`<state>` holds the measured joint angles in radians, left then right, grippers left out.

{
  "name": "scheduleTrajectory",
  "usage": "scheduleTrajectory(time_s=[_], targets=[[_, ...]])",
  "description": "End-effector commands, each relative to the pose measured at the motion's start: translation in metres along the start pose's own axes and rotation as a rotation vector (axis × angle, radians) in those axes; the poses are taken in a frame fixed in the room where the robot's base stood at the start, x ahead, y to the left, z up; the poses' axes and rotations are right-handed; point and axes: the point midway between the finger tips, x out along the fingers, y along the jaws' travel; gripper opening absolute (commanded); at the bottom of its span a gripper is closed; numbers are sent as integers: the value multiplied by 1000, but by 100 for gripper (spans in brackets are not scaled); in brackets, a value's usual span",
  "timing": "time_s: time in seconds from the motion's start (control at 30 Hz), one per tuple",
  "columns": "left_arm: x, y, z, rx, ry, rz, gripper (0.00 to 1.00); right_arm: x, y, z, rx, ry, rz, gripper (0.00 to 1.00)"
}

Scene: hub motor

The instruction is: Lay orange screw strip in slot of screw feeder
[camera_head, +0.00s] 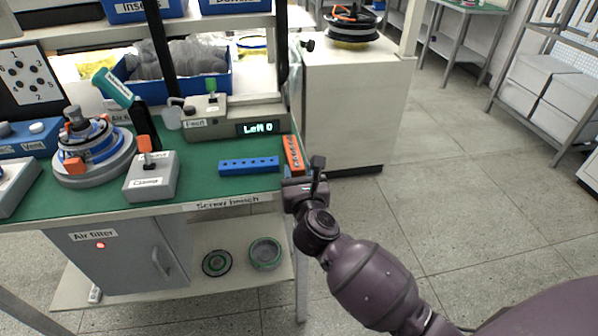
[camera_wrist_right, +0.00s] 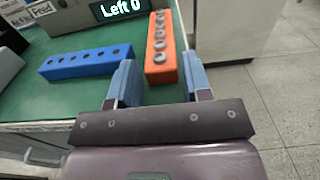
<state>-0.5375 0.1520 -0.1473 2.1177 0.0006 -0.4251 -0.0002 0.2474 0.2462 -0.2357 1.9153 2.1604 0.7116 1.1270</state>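The orange screw strip (camera_head: 293,155) lies at the right edge of the green bench top. In the right wrist view the strip (camera_wrist_right: 161,48) carries a row of screws. My right gripper (camera_head: 298,180) is at the strip's near end. In the wrist view its blue fingers (camera_wrist_right: 159,66) are apart, with the strip's near end between their tips and gaps on both sides. The screw feeder (camera_head: 218,124) is the grey box behind, its display reading "Left 0" (camera_head: 262,128). I cannot make out its slot. My left gripper is not in view.
A blue strip with holes (camera_head: 249,165) lies just left of the orange strip. A grey control box (camera_head: 152,177) and a hub motor on a round fixture (camera_head: 95,160) stand further left. A white cabinet (camera_head: 350,100) stands behind right. Open floor lies right of the bench.

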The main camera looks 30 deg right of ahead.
Motion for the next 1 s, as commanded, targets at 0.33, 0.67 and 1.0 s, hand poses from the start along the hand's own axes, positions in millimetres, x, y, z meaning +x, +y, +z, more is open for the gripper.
scheduleTrajectory(time_s=[0.33, 0.67, 1.0], targets=[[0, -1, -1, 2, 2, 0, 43, 0, 0, 1, 0, -1, 0, 61], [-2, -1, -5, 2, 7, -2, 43, -28, 0, 5, 2, 0, 0, 61], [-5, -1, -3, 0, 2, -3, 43, -88, 0, 4, 1, 2, -1, 61]])
